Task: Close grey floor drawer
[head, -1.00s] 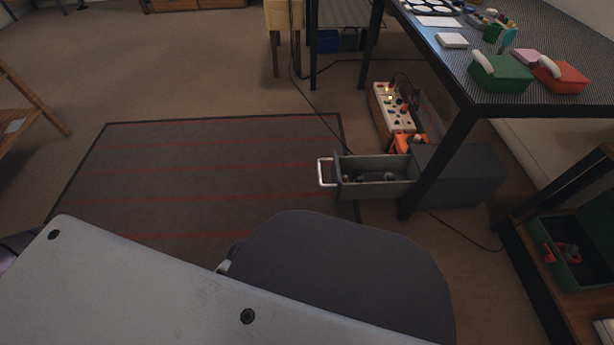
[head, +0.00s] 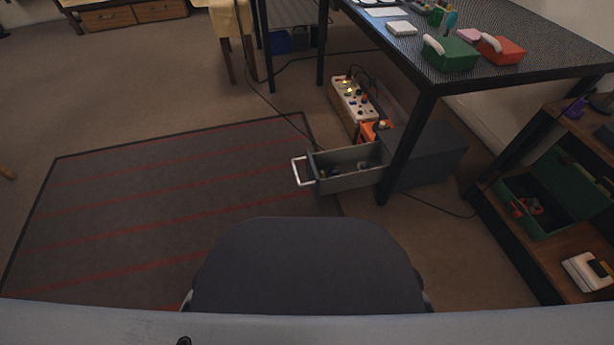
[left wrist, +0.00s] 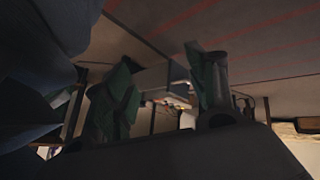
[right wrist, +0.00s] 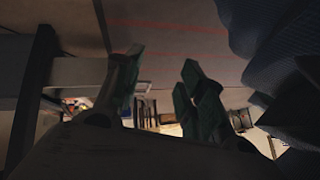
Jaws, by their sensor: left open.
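The grey floor drawer (head: 345,168) is pulled out to the left from its dark grey cabinet (head: 432,150) under the table, in the head view. Its white handle (head: 300,171) faces left over the edge of the striped rug. Several small dark items lie inside it. Neither gripper shows in the head view. In the left wrist view my left gripper (left wrist: 162,85) is open and empty, its green fingertips apart. In the right wrist view my right gripper (right wrist: 158,85) is open and empty. Both are apart from the drawer.
A table leg (head: 405,145) stands in front of the cabinet. A power strip (head: 352,100) and an orange item (head: 374,131) lie behind the drawer. A low wooden shelf with a green box (head: 540,200) is at right. The rug (head: 150,200) is clear.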

